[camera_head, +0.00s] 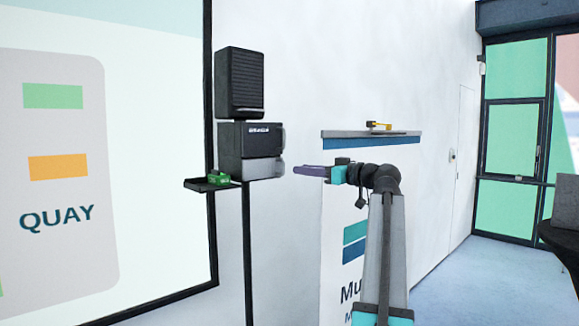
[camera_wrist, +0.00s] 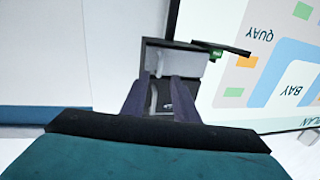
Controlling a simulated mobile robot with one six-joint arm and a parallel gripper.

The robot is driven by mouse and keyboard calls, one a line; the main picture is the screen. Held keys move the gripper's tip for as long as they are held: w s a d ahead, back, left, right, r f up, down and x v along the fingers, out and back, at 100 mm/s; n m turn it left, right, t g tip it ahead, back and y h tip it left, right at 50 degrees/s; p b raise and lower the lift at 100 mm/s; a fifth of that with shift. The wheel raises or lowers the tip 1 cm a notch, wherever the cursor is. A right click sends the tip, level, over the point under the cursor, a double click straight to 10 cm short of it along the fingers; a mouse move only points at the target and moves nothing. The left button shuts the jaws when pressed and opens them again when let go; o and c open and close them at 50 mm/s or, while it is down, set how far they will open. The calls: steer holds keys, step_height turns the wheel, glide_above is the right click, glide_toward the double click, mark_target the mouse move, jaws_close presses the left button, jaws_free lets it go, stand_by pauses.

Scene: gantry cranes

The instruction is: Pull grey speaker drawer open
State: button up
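The grey speaker drawer (camera_head: 262,168) is the lower, lighter front of a dark box (camera_head: 250,140) under a black speaker (camera_head: 240,82). Whether it is pulled out at all is hard to tell. In the wrist view, which is upside down, the drawer (camera_wrist: 178,66) lies just beyond the fingertips. My gripper (camera_head: 297,171) is level with the drawer, a small gap to its right, fingers pointing at it. In the wrist view my gripper (camera_wrist: 158,82) has its two purple fingers apart. A pale vertical handle (camera_wrist: 153,97) shows between them, but contact is not visible.
A small black shelf (camera_head: 196,184) with a green item (camera_head: 218,178) sits left of the drawer. A large screen (camera_head: 150,120) stands behind. A wall ledge (camera_head: 345,134) carries a yellow object (camera_head: 378,126) above my arm.

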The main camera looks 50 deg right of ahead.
steer(key=w+p, duration=0.1)
steer(key=w, duration=0.5)
steer(key=shift+w+a+p, duration=0.15)
steer(key=shift+a+p, duration=0.2)
steer(key=shift+a, duration=0.05)
steer(key=shift+c, duration=0.4)
jaws_close()
stand_by(0.7)
